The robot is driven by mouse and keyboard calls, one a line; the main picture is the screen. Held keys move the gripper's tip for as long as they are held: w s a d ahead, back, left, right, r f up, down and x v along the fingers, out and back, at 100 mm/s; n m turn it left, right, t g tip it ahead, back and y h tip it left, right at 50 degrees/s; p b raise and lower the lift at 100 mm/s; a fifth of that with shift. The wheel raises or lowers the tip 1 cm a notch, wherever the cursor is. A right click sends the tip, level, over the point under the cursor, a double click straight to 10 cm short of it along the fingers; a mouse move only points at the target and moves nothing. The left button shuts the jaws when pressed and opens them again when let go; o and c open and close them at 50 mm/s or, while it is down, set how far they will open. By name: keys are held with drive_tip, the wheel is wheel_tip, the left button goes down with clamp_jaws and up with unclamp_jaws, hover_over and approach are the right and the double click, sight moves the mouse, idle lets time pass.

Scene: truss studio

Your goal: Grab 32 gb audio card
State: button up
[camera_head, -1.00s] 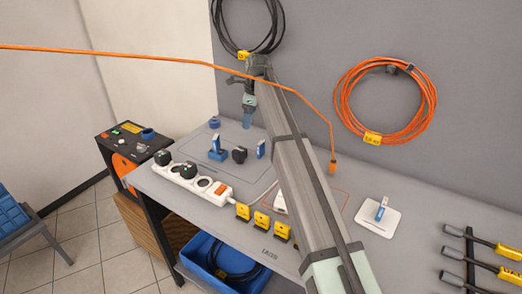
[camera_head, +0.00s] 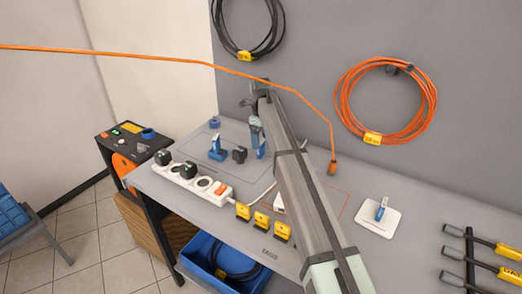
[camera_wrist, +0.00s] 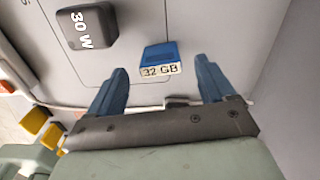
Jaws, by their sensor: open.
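The 32 GB audio card (camera_wrist: 160,56) is a small blue piece with a white "32 GB" label, standing on the bench. In the wrist view it lies between and just beyond the two blue fingertips. My gripper (camera_wrist: 160,66) is open and nothing is held in it. In the head view my gripper (camera_head: 257,138) is directly above the card (camera_head: 262,153) and partly covers it. I cannot tell whether a finger touches it.
A black 30 W charger (camera_wrist: 86,26) stands close to the card's left, also in the head view (camera_head: 239,155). Left of it is a blue piece on a stand (camera_head: 217,148). An orange cable (camera_head: 200,62) hangs overhead.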

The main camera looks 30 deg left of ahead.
sight(261, 149)
drive_tip(key=shift+f, duration=2.85)
drive_tip(key=c, duration=1.1)
